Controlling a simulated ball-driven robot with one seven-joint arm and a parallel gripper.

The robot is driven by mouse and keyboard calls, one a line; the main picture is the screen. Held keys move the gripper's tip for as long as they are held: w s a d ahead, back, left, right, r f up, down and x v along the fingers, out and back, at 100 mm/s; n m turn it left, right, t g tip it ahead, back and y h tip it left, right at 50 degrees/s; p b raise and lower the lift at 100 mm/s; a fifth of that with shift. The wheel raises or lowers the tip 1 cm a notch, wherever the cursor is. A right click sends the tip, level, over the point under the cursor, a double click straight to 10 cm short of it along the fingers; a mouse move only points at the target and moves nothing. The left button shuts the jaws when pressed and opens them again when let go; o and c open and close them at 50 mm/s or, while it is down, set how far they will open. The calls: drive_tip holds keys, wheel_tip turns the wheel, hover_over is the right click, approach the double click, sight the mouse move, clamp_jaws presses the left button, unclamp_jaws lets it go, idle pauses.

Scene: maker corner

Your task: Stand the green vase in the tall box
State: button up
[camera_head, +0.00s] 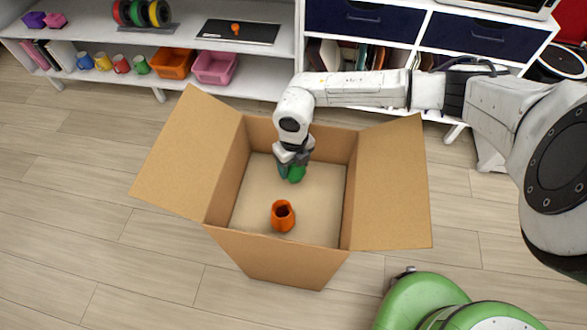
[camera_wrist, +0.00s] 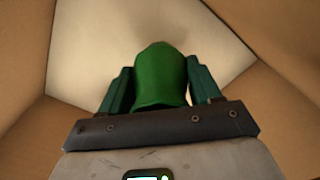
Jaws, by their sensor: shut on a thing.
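The tall box (camera_head: 228,200) is open-topped brown cardboard on the floor, its side flaps spread out. My gripper (camera_head: 291,170) reaches down inside it, towards the back. It is shut on the green vase (camera_head: 296,174), which shows between the two fingers in the wrist view (camera_wrist: 162,78). The fingers and wrist hide part of the vase. I cannot tell whether the vase touches the box floor. An orange vase (camera_head: 283,216) stands upright on the box floor, nearer the front and apart from the green vase.
The box's left flap (camera_head: 188,150) and right flap (camera_head: 392,188) stick out at its sides. A white shelf (camera_head: 190,40) with mugs, bins and spools stands behind, beside a drawer unit (camera_head: 420,40). Wooden floor (camera_head: 90,230) is clear to the left.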

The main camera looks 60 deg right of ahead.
drive_tip(key=shift+f, duration=1.15)
drive_tip(key=shift+f, duration=0.15)
drive_tip(key=o, duration=1.1)
drive_tip(key=shift+c, duration=0.2)
wheel_tip(320, 180, up, 12)
drive_tip(key=p, duration=0.1)
